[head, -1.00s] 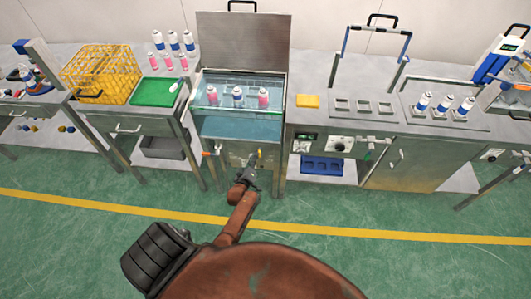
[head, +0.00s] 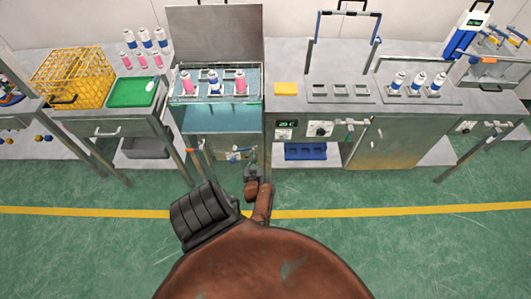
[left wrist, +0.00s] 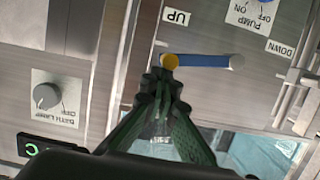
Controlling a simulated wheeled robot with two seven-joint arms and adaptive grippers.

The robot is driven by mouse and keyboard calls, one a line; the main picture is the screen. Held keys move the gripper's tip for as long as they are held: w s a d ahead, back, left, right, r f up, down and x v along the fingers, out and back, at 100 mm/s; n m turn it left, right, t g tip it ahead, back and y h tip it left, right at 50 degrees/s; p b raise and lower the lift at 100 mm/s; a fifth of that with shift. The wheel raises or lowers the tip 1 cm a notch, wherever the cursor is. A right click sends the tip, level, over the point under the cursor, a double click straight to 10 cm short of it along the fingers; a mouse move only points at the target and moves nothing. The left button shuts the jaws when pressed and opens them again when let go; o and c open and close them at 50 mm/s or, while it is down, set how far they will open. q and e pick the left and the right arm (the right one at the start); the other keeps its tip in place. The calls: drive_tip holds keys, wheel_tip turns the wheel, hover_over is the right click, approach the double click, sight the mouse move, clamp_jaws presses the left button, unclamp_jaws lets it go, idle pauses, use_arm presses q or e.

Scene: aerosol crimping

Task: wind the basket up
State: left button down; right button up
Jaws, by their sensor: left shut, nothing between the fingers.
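The basket (head: 220,97) with pink and blue cans sits high in the glass-fronted water bath (head: 222,118), its cans standing around rim level above the blue water. In the left wrist view a blue crank arm (left wrist: 205,62) with a yellow knob (left wrist: 169,61) lies across the front panel, its knob end by the UP label (left wrist: 176,17) and its other end towards the DOWN label (left wrist: 281,48). My left gripper (left wrist: 163,80) is shut and empty, its fingertips right at the knob; I cannot tell whether they touch. It shows small in the head view (head: 252,165). My right gripper is out of view.
A bath lamp knob (left wrist: 47,95) and a pump switch (left wrist: 262,3) sit on the panels beside the crank. A yellow crate (head: 75,78) and green tray (head: 132,92) stand left. A yellow block (head: 286,88) lies right of the bath. The floor in front is clear.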

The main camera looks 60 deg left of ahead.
use_arm(q)
drive_tip(key=shift+d+f+b, duration=0.15)
drive_tip(key=shift+f+b, duration=0.2)
drive_tip(key=shift+f, duration=0.35)
drive_tip(key=shift+d+f+b, duration=0.15)
drive_tip(key=shift+f+b, duration=0.15)
drive_tip(key=shift+f, duration=0.35)
drive_tip(key=shift+w, duration=0.1)
